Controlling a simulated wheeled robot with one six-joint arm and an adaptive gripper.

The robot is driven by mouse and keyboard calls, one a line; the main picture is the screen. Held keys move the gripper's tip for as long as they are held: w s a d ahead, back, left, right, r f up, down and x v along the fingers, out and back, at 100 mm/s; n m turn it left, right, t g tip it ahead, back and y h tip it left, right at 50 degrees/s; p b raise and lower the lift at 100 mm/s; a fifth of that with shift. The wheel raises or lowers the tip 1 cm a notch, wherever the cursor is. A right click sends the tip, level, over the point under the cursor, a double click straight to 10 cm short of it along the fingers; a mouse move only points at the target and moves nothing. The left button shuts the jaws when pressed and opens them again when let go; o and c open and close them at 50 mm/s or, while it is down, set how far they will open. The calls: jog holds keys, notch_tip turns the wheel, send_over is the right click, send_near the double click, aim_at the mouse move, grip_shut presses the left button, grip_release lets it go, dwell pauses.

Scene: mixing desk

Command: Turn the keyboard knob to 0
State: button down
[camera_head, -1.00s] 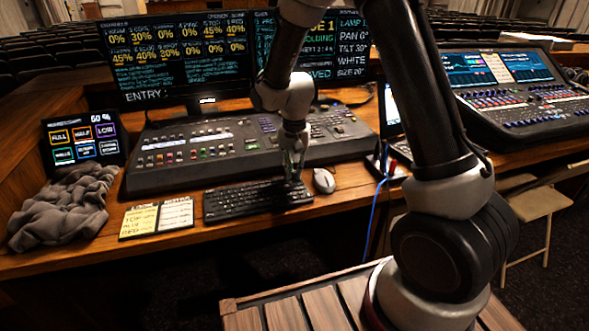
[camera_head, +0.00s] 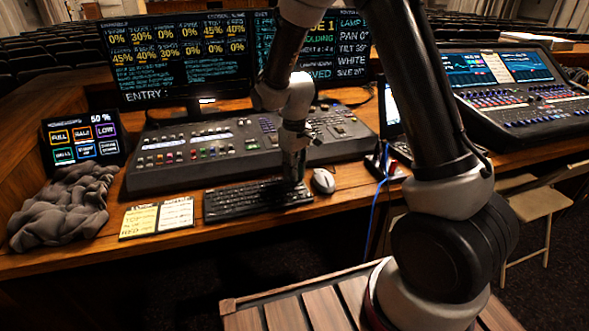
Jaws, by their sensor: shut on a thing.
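The black keyboard (camera_head: 245,199) lies on the wooden desk in front of the lighting console. My gripper (camera_head: 293,180) points down at the keyboard's right end, by its far right corner. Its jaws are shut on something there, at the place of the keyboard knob. The knob itself is too small and too covered by the jaws to make out, and its setting cannot be read.
A white mouse (camera_head: 323,181) lies just right of the gripper. The lighting console (camera_head: 220,146) stands close behind. Two note cards (camera_head: 157,217) and a grey cloth (camera_head: 64,207) lie left. A blue cable (camera_head: 375,220) hangs over the desk edge at right.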

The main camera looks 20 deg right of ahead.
jog(key=shift+n, duration=1.7)
jog(key=c, duration=1.4)
grip_release()
jog(key=shift+o, duration=0.2)
jog(key=shift+r, duration=0.1)
notch_tip(320, 180, up, 12)
